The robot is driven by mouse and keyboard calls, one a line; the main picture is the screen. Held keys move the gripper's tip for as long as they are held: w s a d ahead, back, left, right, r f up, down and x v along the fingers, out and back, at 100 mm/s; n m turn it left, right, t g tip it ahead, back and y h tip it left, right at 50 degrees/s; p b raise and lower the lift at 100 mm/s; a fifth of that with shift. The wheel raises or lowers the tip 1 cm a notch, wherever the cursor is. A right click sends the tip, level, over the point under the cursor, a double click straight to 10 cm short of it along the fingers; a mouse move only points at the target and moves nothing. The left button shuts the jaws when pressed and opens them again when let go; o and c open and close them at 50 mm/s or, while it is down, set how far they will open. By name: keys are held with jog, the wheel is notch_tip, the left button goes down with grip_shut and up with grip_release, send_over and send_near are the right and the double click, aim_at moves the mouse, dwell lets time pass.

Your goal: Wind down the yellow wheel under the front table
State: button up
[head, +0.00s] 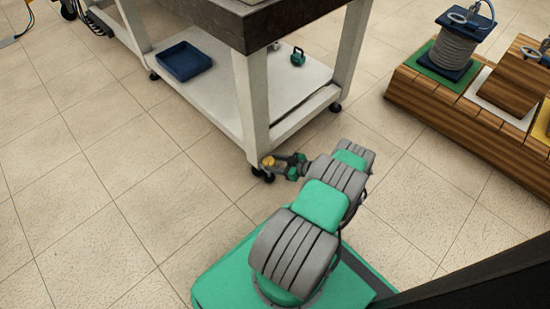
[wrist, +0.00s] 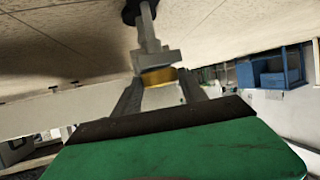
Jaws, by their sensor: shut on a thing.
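The yellow wheel (wrist: 158,75) sits between the two fingers of my gripper (wrist: 160,80) in the wrist view, with a grey metal bracket and a dark caster behind it. In the head view the yellow wheel (head: 268,161) is a small spot at the foot of the near leg of the front table (head: 250,95), low near the floor. My gripper (head: 277,163) reaches in from the right and is shut on the wheel. The fingers partly hide the wheel's sides, and its exact height on the leg is hard to tell.
The table's lower shelf (head: 205,95) holds a blue tray (head: 184,61) and a small green object (head: 298,57). A wooden stand (head: 410,90) with a grey coil (head: 458,47) is at the right. Tiled floor (head: 110,200) is clear at the left.

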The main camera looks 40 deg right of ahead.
jog(key=m+h+p, duration=0.1)
jog(key=a+m+h+p, duration=0.1)
jog(key=m+h, duration=0.1)
jog(key=shift+s+r+t, duration=0.1)
jog(key=shift+r+t, duration=0.05)
jog(key=shift+t, duration=0.25)
jog(key=shift+a+m+h+p, duration=0.15)
jog(key=shift+m+h+p, duration=0.35)
jog(key=shift+m+h, duration=0.5)
jog(key=shift+h, duration=0.4)
jog(key=o, duration=1.1)
jog(key=shift+f, duration=0.2)
